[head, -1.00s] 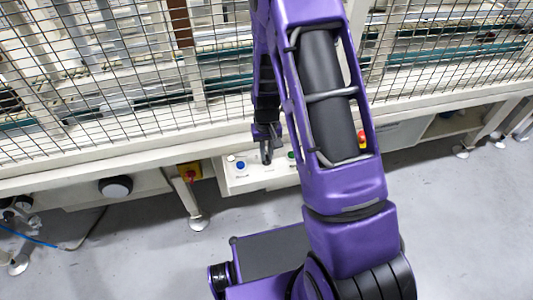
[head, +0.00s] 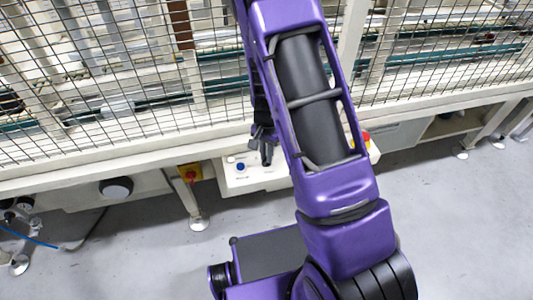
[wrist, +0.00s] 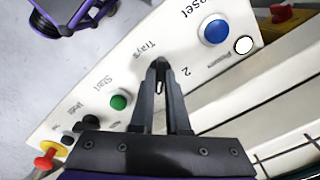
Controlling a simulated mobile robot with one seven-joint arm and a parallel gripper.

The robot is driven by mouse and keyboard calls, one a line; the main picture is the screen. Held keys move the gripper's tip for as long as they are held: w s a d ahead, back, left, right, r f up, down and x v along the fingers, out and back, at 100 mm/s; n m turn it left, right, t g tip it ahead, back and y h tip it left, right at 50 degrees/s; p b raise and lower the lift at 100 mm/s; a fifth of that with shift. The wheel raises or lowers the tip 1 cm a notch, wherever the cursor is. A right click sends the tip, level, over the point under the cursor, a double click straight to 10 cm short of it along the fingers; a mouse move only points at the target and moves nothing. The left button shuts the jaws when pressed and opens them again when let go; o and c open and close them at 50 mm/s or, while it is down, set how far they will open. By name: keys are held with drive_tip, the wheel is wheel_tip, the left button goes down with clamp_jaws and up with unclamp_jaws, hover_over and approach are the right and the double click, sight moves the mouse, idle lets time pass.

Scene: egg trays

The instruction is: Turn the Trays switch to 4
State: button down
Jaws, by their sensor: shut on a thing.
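The white control panel (wrist: 60,110) runs slantwise across the wrist view and shows as a pale box (head: 232,184) in the head view. The "Trays" label (wrist: 147,48) and a "2" (wrist: 186,72) are printed beside my gripper (wrist: 160,66). My gripper's fingertips are together at the Trays switch position, shut on the small dark switch, which they mostly hide. Its pointer and setting cannot be read, and no "4" is visible. In the head view my gripper (head: 266,152) points down at the panel, partly behind my arm.
A blue button (wrist: 215,30) and white button (wrist: 243,45) sit on one side, a green Start button (wrist: 118,102) on the other. A red-yellow stop button (wrist: 48,158) is at the panel's end. A mesh fence (head: 110,100) stands behind.

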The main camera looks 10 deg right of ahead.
idle(0.4)
drive_tip(key=c, duration=0.9)
unclamp_jaws()
wheel_tip(320, 180, up, 17)
drive_tip(key=p, duration=0.3)
drive_tip(key=shift+r, duration=0.2)
drive_tip(key=shift+m, duration=0.3)
